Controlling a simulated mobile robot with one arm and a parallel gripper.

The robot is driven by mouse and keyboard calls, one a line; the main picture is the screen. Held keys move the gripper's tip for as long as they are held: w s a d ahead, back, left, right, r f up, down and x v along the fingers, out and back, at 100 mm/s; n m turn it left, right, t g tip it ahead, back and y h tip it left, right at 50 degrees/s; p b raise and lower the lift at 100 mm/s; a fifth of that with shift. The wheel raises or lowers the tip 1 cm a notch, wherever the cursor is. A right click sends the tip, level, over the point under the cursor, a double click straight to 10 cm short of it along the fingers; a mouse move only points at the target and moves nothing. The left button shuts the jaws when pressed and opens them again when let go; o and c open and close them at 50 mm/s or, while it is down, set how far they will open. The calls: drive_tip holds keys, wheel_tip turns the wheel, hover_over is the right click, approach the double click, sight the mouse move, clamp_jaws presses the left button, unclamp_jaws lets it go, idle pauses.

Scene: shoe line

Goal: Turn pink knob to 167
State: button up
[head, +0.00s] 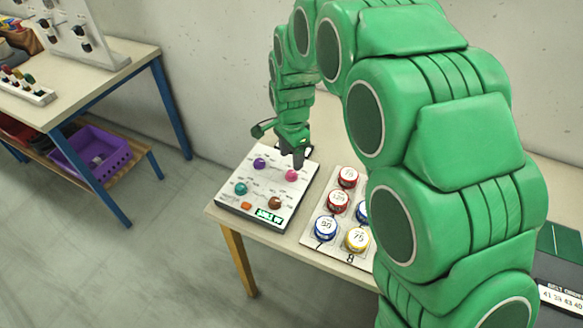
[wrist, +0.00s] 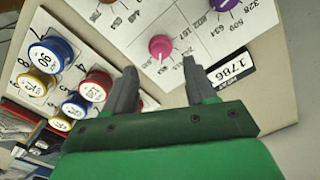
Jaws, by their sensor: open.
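The pink knob (head: 291,175) sits at the upper right of the white control panel (head: 262,218) on the table. In the wrist view the pink knob (wrist: 160,47) lies just beyond and between my open fingertips, with no contact visible. Printed numbers surround it; one beside it on the right looks like 167 (wrist: 186,48). My gripper (head: 298,158) is over the panel's back edge, close to the knob; in the wrist view my gripper (wrist: 160,67) is open and empty.
A board of round numbered tins (head: 325,228) stands close by on the right. A wall is behind the table.

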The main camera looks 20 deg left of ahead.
sight(292, 173)
wheel_tip(292, 173, down, 6)
drive_tip(key=shift+r, duration=0.15)
drive_tip(key=shift+c, duration=0.5)
clamp_jaws()
